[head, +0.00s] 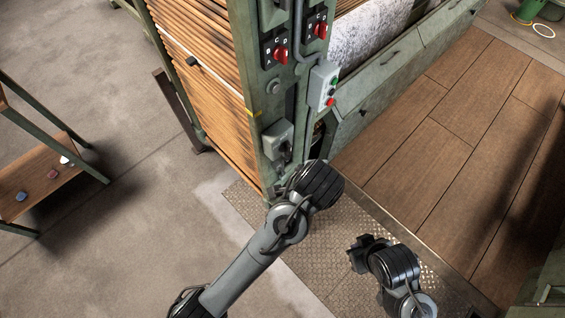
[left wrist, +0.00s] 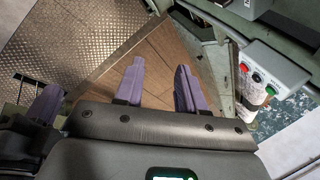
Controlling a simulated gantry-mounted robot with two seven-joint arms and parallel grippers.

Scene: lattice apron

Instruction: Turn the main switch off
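A grey switch box (head: 277,139) with a dark handle is on the green post, low down; it may be the main switch, but no label is readable. Its handle position is unclear, and my left wrist partly covers the area just below it. My left gripper (left wrist: 159,72) has its purple fingers apart with nothing between them; in the head view its fingertips are hidden behind my wrist, close to the post's lower part. My right gripper (head: 362,254) is low over the metal floor plate, away from the post; its finger gap is unclear.
Two red rotary selectors (head: 281,53) (head: 320,30) sit higher on the post. A shelf (head: 40,180) with small objects stands left.

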